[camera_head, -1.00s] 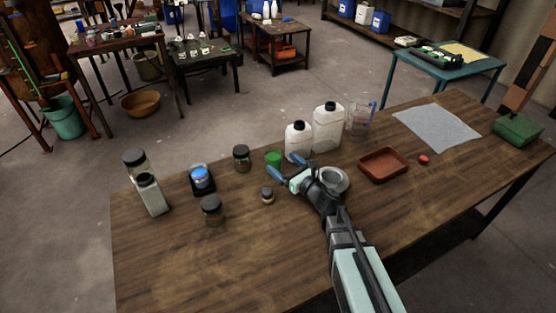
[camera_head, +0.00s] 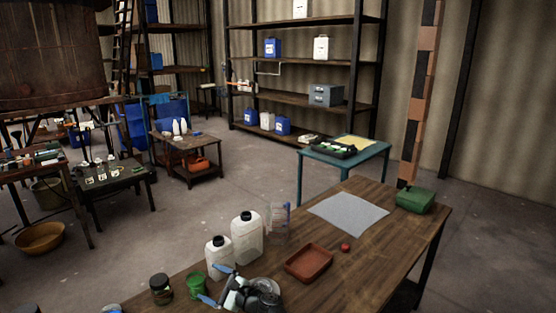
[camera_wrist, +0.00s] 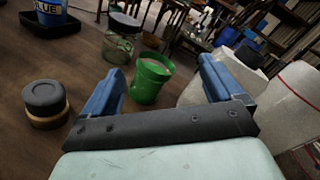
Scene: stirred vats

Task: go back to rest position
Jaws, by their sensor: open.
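My gripper (camera_head: 215,285) is at the bottom of the head view, over the wooden table (camera_head: 395,235). Its blue fingers are spread apart and nothing is held between them. In the wrist view my gripper (camera_wrist: 163,66) is also open, with a green cup (camera_wrist: 150,80) beyond the gap between the fingers. The green cup (camera_head: 195,285) stands just left of the fingers in the head view. Most of my arm is below the picture edge.
Two white bottles (camera_head: 246,238) stand behind my gripper. A dark-lidded jar (camera_head: 161,289) is left of the cup. A brown tray (camera_head: 309,263), a red ball (camera_head: 346,247), a grey mat (camera_head: 348,214) and a green box (camera_head: 415,200) lie to the right.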

